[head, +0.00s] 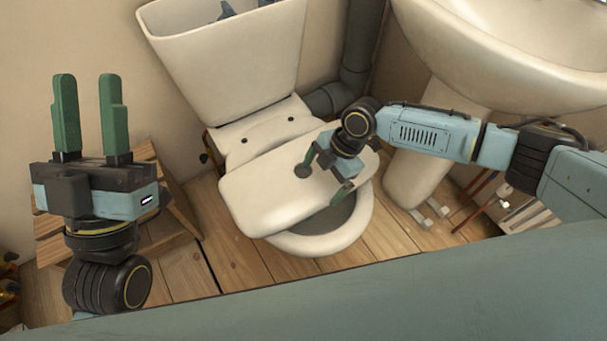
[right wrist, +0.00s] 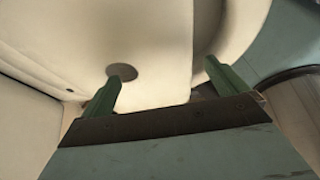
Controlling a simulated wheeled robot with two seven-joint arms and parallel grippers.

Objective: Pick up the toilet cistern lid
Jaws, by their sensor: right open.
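The toilet cistern lid (head: 252,197) is a cream slab with a dark round hole. It lies across the toilet bowl (head: 345,232), leaving the bowl's front opening partly uncovered. The cistern (head: 230,65) behind is open on top. My right gripper (head: 325,178) is open at the lid's right part, near the hole. In the right wrist view, the lid (right wrist: 155,50) shows between the open fingers (right wrist: 162,88); one finger is by the hole, the other beyond the lid's edge. Whether they touch it is unclear. My left gripper (head: 87,90) is open and empty, raised at the left, pointing up.
A washbasin (head: 500,50) on a pedestal (head: 425,165) stands to the right, close to my right arm. A grey pipe (head: 360,50) runs behind. A wooden slatted stool (head: 165,235) stands at the left. Bare wooden floor (head: 235,255) shows in front.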

